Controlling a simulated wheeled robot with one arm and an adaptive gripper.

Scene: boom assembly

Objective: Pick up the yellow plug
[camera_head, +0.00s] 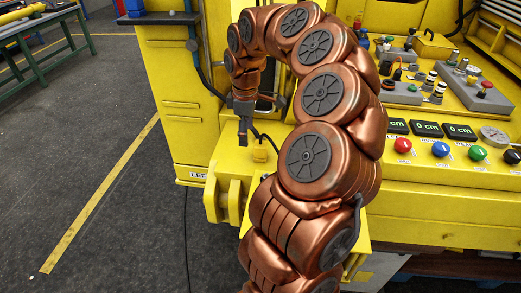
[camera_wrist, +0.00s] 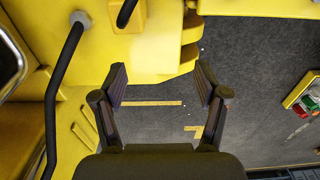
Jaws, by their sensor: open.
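A small yellow block with a black cable at it, which looks like the yellow plug (camera_head: 260,154), sits on the yellow machine ledge in the head view. My gripper (camera_head: 243,138) points down just left of it and a little higher in the picture, apart from it. In the wrist view my gripper (camera_wrist: 161,84) is open, with nothing between its fingers. Grey floor and a yellow machine edge show beyond the fingers. I cannot pick out the plug for sure in the wrist view.
A black cable (camera_wrist: 58,90) runs down the left of the wrist view. A control panel with coloured buttons (camera_head: 440,149) and displays (camera_head: 427,129) is right of my arm. A green-framed table (camera_head: 45,62) stands far left. The floor (camera_head: 75,135) at left is largely clear.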

